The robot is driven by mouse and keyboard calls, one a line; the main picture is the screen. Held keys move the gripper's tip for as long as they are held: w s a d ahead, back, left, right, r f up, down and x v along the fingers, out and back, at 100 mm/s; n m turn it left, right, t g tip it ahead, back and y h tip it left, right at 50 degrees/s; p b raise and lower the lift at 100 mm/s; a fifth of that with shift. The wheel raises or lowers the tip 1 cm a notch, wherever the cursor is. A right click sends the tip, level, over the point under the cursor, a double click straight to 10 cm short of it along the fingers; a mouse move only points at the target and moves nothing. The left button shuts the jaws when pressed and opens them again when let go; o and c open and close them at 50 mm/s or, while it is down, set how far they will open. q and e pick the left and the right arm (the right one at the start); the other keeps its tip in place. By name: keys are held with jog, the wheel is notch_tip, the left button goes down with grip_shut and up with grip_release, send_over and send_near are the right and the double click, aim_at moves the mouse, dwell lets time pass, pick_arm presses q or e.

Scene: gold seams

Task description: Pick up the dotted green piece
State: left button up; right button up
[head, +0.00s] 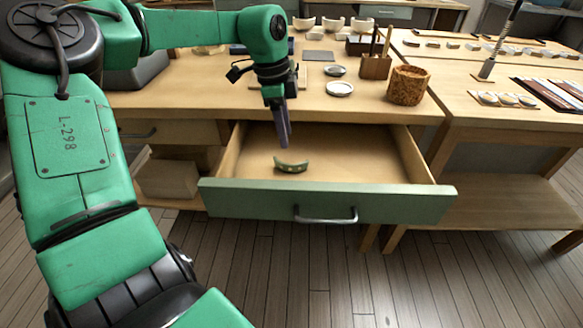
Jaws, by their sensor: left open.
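The dotted green piece (291,165) is a small curved green shard with pale dots. It lies on the floor of the open drawer (335,159), left of the drawer's middle. My left gripper (284,143) points down over the drawer, just above and slightly behind the piece in the picture. Its purple fingers look nearly in line from this side; it is open and holds nothing. The fingers look apart from the piece. My right gripper is not in view.
The drawer's green front (325,203) with its metal handle stands out toward me. On the table behind are a cork pot (407,86), a wooden tool holder (375,67), small dishes (340,89) and several bowls. The rest of the drawer looks empty.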

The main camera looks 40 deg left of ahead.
aim_at(289, 164)
pick_arm(q)
jog(key=f, duration=0.3)
jog(key=f+b, duration=0.1)
jog(key=f, duration=0.6)
jog(key=shift+w+d+f, duration=0.1)
jog(key=shift+w+d, duration=0.25)
grip_shut()
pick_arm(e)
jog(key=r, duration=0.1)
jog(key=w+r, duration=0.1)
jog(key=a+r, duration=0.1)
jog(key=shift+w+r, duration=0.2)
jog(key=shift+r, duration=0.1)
